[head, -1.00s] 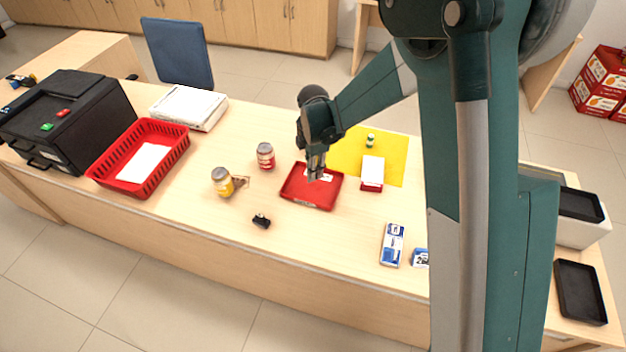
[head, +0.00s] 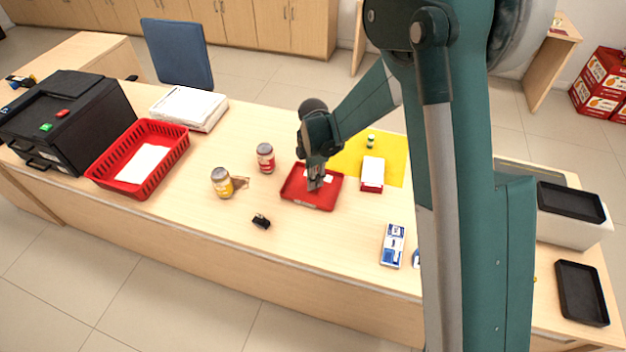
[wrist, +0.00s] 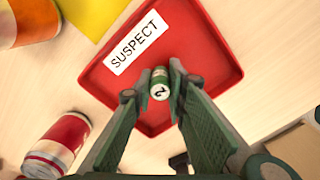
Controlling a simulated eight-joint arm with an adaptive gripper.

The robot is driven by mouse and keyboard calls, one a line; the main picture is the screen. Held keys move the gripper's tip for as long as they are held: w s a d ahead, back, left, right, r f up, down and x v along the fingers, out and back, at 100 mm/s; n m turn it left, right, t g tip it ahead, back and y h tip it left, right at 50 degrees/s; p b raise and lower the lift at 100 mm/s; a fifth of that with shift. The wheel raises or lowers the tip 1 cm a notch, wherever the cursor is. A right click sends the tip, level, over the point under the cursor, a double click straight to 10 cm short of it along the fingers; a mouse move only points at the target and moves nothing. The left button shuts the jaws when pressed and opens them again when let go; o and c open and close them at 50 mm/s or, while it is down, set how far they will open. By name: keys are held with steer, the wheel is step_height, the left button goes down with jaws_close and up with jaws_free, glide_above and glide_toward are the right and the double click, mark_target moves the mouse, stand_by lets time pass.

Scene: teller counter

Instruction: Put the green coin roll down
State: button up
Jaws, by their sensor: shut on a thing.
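The green coin roll (wrist: 160,84) is between my fingertips, a green and white cylinder with its numbered side showing in the wrist view. My gripper (wrist: 161,82) is shut on it, over the red tray (wrist: 205,30), which has a white label reading SUSPECT. In the head view, my gripper (head: 315,184) is low at the tray (head: 300,199), and the held roll is hidden or too small to make out. I cannot tell whether the roll touches the tray floor. Another small green and white item (head: 370,141) stands on the yellow mat (head: 395,150).
Two jars, red-labelled (head: 265,158) and yellow-labelled (head: 222,182), stand left of the tray. A white-topped red box (head: 372,174) is to its right. A small black object (head: 261,221) and a blue-white box (head: 392,245) lie nearer the front. A red basket (head: 165,160) is far left.

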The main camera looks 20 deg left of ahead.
steer(key=shift+f, duration=0.15)
steer(key=o, duration=0.9)
steer(key=shift+o, duration=0.2)
step_height(320, 180, up, 12)
steer(key=p, duration=0.1)
steer(key=shift+r, duration=0.2)
stand_by(0.6)
steer(key=shift+d, duration=0.1)
